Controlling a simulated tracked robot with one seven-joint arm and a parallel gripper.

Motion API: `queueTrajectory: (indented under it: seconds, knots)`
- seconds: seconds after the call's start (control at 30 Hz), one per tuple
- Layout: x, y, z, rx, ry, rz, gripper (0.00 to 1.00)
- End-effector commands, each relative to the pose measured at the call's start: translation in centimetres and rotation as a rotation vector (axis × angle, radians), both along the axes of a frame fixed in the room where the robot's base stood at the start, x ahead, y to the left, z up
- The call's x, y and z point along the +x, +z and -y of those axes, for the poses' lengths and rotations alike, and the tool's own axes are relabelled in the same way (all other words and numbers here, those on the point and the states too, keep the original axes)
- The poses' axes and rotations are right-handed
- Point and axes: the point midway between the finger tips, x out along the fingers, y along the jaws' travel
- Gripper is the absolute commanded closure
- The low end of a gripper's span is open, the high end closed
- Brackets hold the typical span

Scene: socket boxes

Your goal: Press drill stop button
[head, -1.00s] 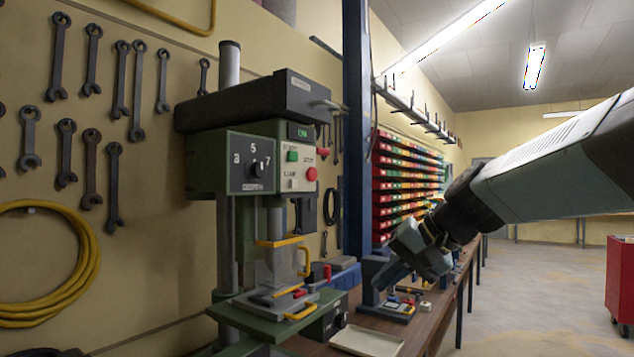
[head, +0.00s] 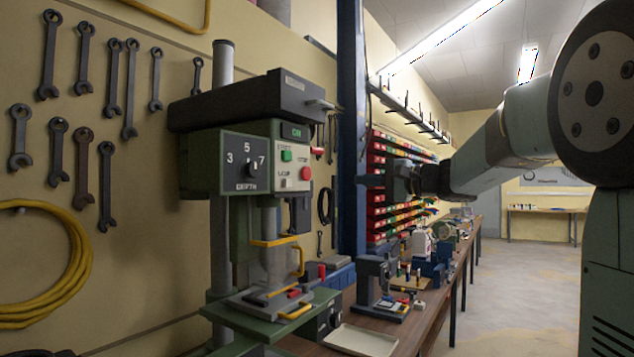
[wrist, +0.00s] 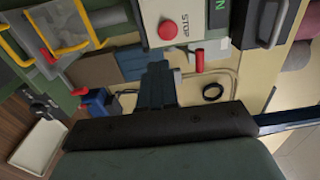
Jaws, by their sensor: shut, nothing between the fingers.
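The green and black drill press (head: 226,160) stands at the left centre in the head view. Its round red stop button (head: 306,174) is on the pale front panel, beside the green start button (head: 286,155). In the wrist view the red button (wrist: 167,29) sits at the top, with STOP lettered beside it. A green ON sign (head: 296,131) shows above the buttons. My gripper (head: 360,180) is shut and empty, to the right of the panel at about the button's height, pointing left. In the wrist view its dark fingers (wrist: 156,68) end short of the button, apart from it.
The drill's yellow-framed guard (head: 277,258) and table are below the panel. A pale tray (head: 362,340) and several small machines stand on the bench. The space between fingers and panel looks clear.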

Motion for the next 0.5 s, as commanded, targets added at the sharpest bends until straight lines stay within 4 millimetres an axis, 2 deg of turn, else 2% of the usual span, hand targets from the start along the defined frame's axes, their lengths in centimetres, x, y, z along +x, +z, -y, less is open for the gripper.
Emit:
queueTrajectory:
  seconds: [0.33, 0.5]
  knots:
    - [0.2, 0.0, -0.3, -0.002, 0.001, -0.001, 1.00]
    - [1.3, -0.1, -1.7, 0.000, 0.002, -0.003, 1.00]
